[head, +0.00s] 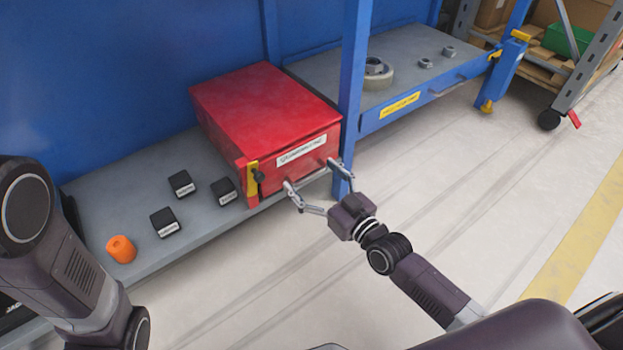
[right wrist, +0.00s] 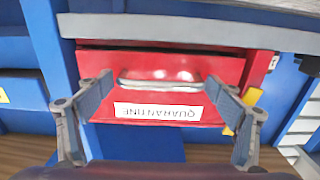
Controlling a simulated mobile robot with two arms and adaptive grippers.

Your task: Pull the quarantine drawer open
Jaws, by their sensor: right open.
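The red quarantine drawer unit (head: 262,110) sits on a grey shelf, and its front looks closed. Its white label reads QUARANTINE, upside down in the right wrist view (right wrist: 158,112). A silver bar handle (right wrist: 160,84) is on the drawer front (right wrist: 215,62). My right gripper (head: 311,174) is open in front of the drawer. In the right wrist view its fingers (right wrist: 160,88) stand on either side of the handle, apart from its ends; the gap in depth is hard to judge. My left gripper is not in view; only left arm links show.
A blue post (head: 355,80) stands right of the unit. The floor in front is clear.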

